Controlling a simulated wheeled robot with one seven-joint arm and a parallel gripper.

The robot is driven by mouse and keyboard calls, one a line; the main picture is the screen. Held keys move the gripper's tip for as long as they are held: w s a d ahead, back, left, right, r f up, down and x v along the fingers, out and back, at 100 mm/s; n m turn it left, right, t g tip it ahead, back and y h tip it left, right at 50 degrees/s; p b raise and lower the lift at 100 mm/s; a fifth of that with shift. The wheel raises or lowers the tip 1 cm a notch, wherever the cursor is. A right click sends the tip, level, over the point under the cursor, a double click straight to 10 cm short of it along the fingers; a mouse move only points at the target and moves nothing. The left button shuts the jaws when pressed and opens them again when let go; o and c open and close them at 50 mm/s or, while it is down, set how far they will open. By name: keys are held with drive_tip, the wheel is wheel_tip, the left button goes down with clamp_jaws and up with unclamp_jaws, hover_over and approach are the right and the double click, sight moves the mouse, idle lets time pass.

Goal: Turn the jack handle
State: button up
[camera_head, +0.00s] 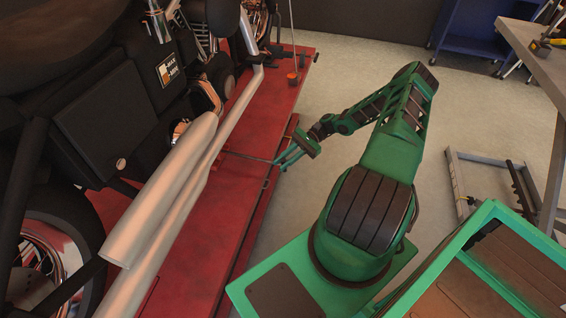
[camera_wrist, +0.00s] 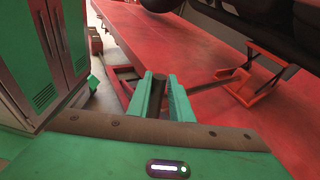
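The jack handle is a thin dark crank rod (camera_head: 243,156) over the edge of the red lift platform in the head view. In the wrist view the rod (camera_wrist: 212,82) runs from an orange jack (camera_wrist: 250,88) to my fingers. My gripper (camera_head: 283,163) is at the rod's outer end, beside the lift. In the wrist view a dark upright grip (camera_wrist: 159,92) fills the space between my gripper's green fingers (camera_wrist: 161,98), which appear shut on it. The lower end of the grip is hidden.
A motorcycle with large silver exhaust pipes (camera_head: 160,200) stands on the red lift platform (camera_head: 225,205). A grey workbench (camera_head: 535,60) and a blue cart (camera_head: 470,25) are at the right. Some floor (camera_head: 345,70) is clear.

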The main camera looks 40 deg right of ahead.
drive_tip(key=o, duration=0.3)
drive_tip(key=shift+w, duration=0.2)
drive_tip(key=shift+s, duration=0.1)
drive_tip(key=shift+d, duration=0.15)
drive_tip(key=v, duration=1)
drive_tip(key=shift+d, duration=0.3)
drive_tip(key=shift+r, duration=0.1)
